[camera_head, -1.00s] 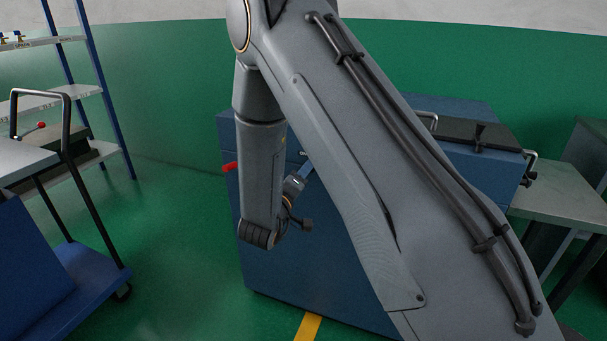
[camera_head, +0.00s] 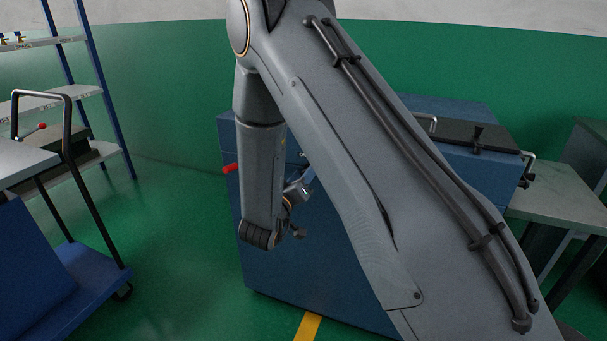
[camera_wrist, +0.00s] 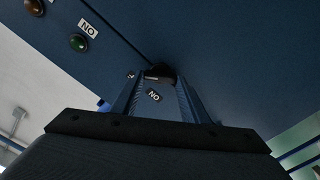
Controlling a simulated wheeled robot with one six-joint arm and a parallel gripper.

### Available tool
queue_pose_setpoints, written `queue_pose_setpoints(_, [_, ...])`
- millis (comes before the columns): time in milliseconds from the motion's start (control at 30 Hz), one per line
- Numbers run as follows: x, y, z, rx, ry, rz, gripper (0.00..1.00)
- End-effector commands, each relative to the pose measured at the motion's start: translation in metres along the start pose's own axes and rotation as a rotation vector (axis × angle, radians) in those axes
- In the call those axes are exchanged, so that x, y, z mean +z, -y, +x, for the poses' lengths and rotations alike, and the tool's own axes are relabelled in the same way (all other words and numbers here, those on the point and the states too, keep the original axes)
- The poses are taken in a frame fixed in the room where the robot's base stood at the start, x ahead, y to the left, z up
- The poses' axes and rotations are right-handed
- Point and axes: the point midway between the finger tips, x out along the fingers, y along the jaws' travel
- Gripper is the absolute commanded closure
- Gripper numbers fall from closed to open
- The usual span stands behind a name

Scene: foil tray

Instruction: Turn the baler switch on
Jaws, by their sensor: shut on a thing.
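The baler (camera_head: 330,255) is the blue cabinet in front of me in the head view. In the wrist view its blue panel (camera_wrist: 190,30) fills the top. The black baler switch (camera_wrist: 158,72) sits on it, between the tips of my gripper (camera_wrist: 160,80). My gripper is shut on the switch. A white ON label (camera_wrist: 153,95), upside down in the picture, shows between the fingers. Another small label at the left finger is partly hidden.
An amber lamp (camera_wrist: 34,6) and a green lamp (camera_wrist: 78,43) with an ON label are on the panel. A blue cart (camera_head: 95,275) stands left and a table (camera_head: 560,200) right. Green floor between cart and baler is clear.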

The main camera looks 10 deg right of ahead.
Motion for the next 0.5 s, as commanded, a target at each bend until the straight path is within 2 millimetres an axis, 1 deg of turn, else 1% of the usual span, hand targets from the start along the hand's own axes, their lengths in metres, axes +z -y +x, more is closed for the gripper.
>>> queue_pose_setpoints(200, [0.0007,-0.0004,-0.0004,-0.002,0.001,0.204,0.82])
queue_pose_setpoints(500, [0.0012,-0.0010,-0.0003,-0.002,0.001,0.448,0.82])
